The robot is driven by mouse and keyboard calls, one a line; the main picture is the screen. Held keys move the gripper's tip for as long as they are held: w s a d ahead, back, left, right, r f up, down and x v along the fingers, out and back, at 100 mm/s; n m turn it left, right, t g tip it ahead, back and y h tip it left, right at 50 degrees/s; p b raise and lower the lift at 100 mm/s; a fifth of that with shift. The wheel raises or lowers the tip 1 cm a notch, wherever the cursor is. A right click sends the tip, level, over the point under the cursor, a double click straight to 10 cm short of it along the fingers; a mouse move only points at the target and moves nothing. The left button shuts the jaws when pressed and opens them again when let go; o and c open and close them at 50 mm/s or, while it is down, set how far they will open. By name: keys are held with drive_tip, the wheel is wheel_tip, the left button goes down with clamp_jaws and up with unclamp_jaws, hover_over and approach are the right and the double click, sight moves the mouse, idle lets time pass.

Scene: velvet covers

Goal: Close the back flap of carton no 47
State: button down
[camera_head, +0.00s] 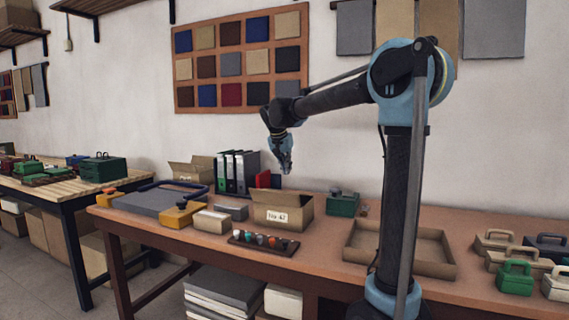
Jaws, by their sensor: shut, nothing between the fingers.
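Carton no 47 (268,224), a small brown cardboard box with a white label on its front, stands on the brown table. Its top looks open, with the dark inside partly in view. A strip of cardboard rises along its back edge, but it is too small to tell the back flap's exact angle. My gripper (286,168) hangs pointing down above the back of the carton, apart from it. It is shut and empty.
A row of small coloured pieces on a dark strip (265,249) lies in front of the carton. Binders (238,170) and another open carton (192,170) stand behind left. A green box (343,204) and a shallow tray (400,266) are to the right.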

drive_tip(key=x, duration=0.3)
drive_tip(key=shift+f, duration=0.1)
drive_tip(key=shift+s+a+f, duration=0.1)
drive_tip(key=shift+s+f, duration=0.1)
drive_tip(key=shift+f, duration=0.35)
drive_tip(key=shift+s+f, duration=0.15)
drive_tip(key=shift+f, duration=0.35)
drive_tip(key=shift+s+a+f, duration=0.1)
drive_tip(key=shift+s+f, duration=0.1)
drive_tip(key=shift+f, duration=0.65)
